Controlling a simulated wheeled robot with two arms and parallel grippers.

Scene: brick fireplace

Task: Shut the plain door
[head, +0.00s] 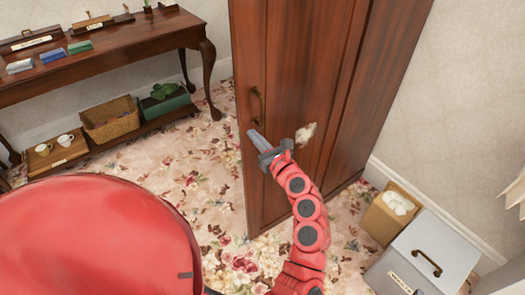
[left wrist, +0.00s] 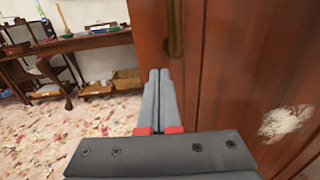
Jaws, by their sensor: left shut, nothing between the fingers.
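The plain door (head: 285,75) is a tall, dark reddish-brown panel of a wooden cabinet, with a pale, rough patch (head: 306,133) on the wood. A brass handle (head: 257,106) is upright near its left side and also shows in the left wrist view (left wrist: 175,30). I cannot tell how far the door stands open. My left gripper (head: 254,135) is shut and empty, just below the handle in the head view. Its closed fingers (left wrist: 158,85) point toward the wood; I cannot tell whether they touch it. My right gripper is not in view.
A wooden side table (head: 110,50) with a low shelf stands at the left. A wicker basket (head: 110,120) sits on that shelf. A cardboard box (head: 388,218) and a grey lidded box (head: 425,255) stand right of the cabinet. Floral carpet (head: 195,165) is clear left of the cabinet.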

